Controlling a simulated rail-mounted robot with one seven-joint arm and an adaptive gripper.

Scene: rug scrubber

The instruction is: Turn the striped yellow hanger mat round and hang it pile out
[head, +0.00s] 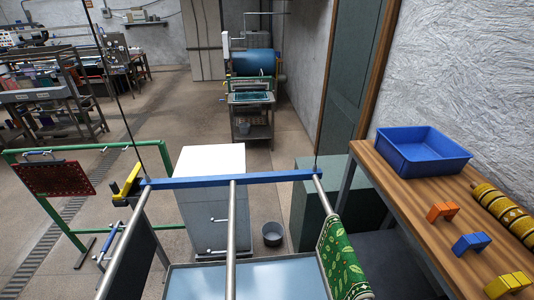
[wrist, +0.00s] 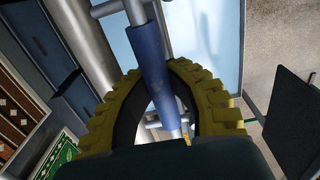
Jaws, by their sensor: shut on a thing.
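In the wrist view my gripper (wrist: 156,80), with yellow ridged fingers, is shut around a blue sleeve (wrist: 150,55) on a metal rod. It is not plain in the head view. No striped yellow mat shows plainly hanging from the held sleeve. A dark plain panel (head: 135,262) hangs along the left rail; a dark panel also shows at the right of the wrist view (wrist: 300,115). I cannot tell whether it is the back of a mat. A yellow and dark patterned roll (head: 505,215) lies on the wooden bench.
A blue beam (head: 200,181) carries steel rails (head: 231,240). A green leaf-patterned mat (head: 340,258) hangs at the right, a red mat (head: 52,178) on the green frame at left. The wooden bench (head: 395,180) holds a blue bin (head: 424,168) and small orange, blue and yellow blocks.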

